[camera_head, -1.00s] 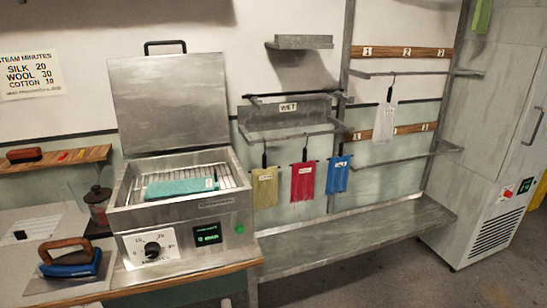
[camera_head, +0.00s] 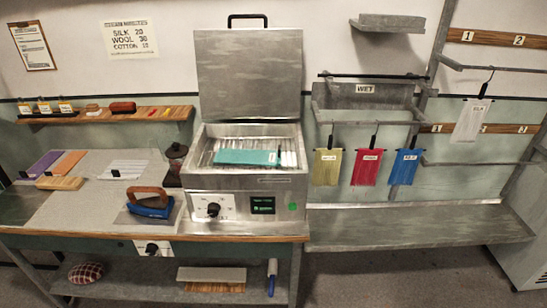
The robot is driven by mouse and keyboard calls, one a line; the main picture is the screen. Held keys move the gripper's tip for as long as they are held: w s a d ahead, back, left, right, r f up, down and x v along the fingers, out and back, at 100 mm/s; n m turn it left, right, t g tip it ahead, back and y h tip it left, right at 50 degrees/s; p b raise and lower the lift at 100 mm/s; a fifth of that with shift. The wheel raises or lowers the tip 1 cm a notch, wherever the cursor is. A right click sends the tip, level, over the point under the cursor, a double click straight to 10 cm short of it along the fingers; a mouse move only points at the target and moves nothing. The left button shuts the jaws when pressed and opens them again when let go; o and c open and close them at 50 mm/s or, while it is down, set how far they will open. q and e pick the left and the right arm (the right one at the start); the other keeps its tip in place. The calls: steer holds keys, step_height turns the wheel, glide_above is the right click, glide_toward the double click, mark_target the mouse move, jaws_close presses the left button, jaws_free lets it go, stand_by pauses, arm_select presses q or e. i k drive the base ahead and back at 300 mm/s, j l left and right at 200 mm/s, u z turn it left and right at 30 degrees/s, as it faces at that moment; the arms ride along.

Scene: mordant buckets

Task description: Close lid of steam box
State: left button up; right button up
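The steam box (camera_head: 249,182) is a metal box on the right end of the workbench, with a dial, a small green display and a green button on its front. Its lid (camera_head: 250,75) stands open and upright at the back, with a dark handle (camera_head: 248,17) on its top edge. A folded teal cloth (camera_head: 247,157) lies on the rack inside the box. Neither of my grippers shows in the head view.
A blue iron with a brown handle (camera_head: 150,203) stands on the bench left of the box, and a dark jar (camera_head: 175,160) is close beside it. Yellow, red and blue cloths (camera_head: 367,166) hang at the right above an empty metal shelf (camera_head: 400,225). Floor shows at lower right.

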mark_target(242, 73)
steer(key=i+l+u, duration=0.15)
steer(key=i, duration=0.4)
steer(key=i+l+u, duration=0.2)
steer(key=i+l, duration=0.15)
steer(key=i, duration=0.15)
steer(key=i+l+u, duration=0.15)
steer(key=i+l, duration=0.2)
steer(key=i, duration=0.15)
